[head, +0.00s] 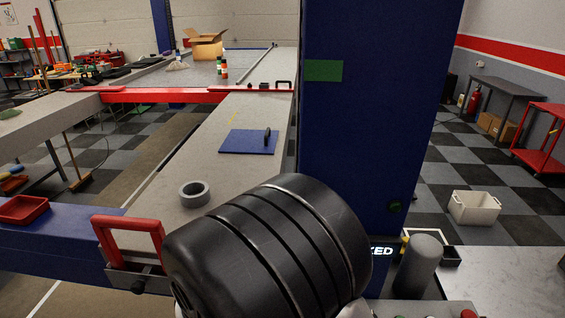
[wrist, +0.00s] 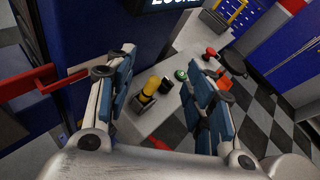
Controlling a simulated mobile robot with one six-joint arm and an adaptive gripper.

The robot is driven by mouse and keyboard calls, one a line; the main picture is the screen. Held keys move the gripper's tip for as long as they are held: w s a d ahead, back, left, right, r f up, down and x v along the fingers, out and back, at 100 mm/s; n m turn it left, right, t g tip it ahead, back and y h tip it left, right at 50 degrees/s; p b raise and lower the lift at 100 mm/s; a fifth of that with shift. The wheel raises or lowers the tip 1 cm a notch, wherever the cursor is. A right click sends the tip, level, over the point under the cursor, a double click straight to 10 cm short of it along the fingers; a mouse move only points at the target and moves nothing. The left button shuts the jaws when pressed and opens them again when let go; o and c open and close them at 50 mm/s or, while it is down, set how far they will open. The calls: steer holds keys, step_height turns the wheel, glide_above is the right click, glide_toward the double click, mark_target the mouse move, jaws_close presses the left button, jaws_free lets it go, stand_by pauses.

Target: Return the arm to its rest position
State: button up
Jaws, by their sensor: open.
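My gripper (wrist: 158,72) shows in the wrist view with its two blue-padded fingers spread wide apart and nothing between them. Beyond the gap a yellow-topped black knob (wrist: 150,88) and a green button (wrist: 181,74) stand on a light panel. I cannot judge how far they are from the fingertips. In the head view a thick black link of my own arm (head: 265,245) fills the lower middle. My gripper is not visible there.
A tall blue column (head: 370,130) rises right of centre. A red handle (head: 130,240) stands beside my arm. A grey tape roll (head: 194,194) and blue plate (head: 247,142) lie on the long grey surface (head: 165,185). A white bin (head: 474,207) sits on the checkered floor.

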steer(key=s+d+r+m+g+y+b, duration=0.1)
steer(key=s+d+r+m+g+y, duration=0.1)
steer(key=s+d+m+g, duration=0.4)
steer(key=s+r+m+t+y+b, duration=0.1)
steer(key=s+m+y, duration=0.4)
steer(key=m, duration=0.5)
steer(key=s+d+r+m+t+y+b, duration=0.1)
steer(key=s+m+y, duration=0.4)
steer(key=m, duration=0.5)
steer(key=shift+s+d+t+b, duration=0.15)
steer(key=shift+s+t+b, duration=0.6)
steer(key=shift+b, duration=0.4)
steer(key=shift+r, duration=0.1)
